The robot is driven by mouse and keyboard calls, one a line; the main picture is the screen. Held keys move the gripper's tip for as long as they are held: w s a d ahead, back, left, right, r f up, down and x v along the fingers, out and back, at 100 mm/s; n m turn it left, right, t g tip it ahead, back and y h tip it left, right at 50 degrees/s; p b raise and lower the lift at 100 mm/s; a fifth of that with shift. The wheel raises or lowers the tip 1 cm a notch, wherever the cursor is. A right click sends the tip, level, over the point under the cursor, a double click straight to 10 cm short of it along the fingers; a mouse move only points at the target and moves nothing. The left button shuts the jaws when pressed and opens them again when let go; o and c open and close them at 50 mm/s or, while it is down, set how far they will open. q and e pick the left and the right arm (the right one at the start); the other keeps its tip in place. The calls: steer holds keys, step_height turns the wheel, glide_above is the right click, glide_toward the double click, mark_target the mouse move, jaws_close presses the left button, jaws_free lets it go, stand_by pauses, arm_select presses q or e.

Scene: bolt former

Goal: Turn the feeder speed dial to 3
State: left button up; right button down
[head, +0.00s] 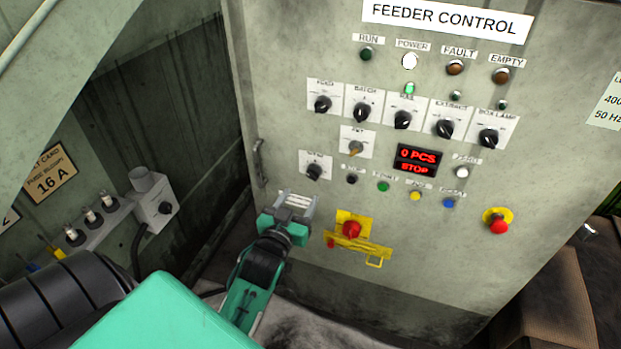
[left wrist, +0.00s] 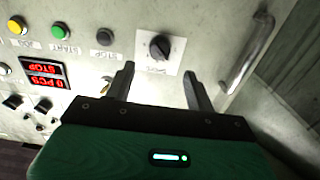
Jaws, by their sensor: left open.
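The feeder control panel (head: 290,60) carries several black dials on white plates. The dial nearest my left gripper is the lower left one (head: 313,172), whose small label I cannot read for sure. It also shows in the left wrist view (left wrist: 159,47), upside down, with a black knob on a white plate. An upper left dial (head: 322,104) has a label that seems to read FEED. My left gripper (head: 296,200) is open and empty, just below the lower left dial and apart from it. In the left wrist view its fingers (left wrist: 160,80) point towards that dial, one to each side. My right gripper is not in view.
A metal handle (head: 259,163) stands left of the lower dial. A red rotary switch (head: 351,229) on a yellow plate sits right of my gripper. Coloured buttons and a red display (head: 417,160) reading 0 PCS, STOP lie to the right. A red emergency button (head: 498,224) sits lower right.

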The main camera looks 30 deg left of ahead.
mark_target(311, 178)
arm_select(q)
steer(key=x, duration=0.7)
steer(key=shift+w+p, duration=0.3)
steer(key=shift+w, duration=0.05)
steer(key=shift+w+a, duration=0.15)
steer(key=shift+w, duration=0.15)
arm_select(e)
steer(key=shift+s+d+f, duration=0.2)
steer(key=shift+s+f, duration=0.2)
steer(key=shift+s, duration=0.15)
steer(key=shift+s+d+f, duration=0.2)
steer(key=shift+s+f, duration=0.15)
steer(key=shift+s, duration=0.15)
arm_select(q)
steer(key=c, duration=1)
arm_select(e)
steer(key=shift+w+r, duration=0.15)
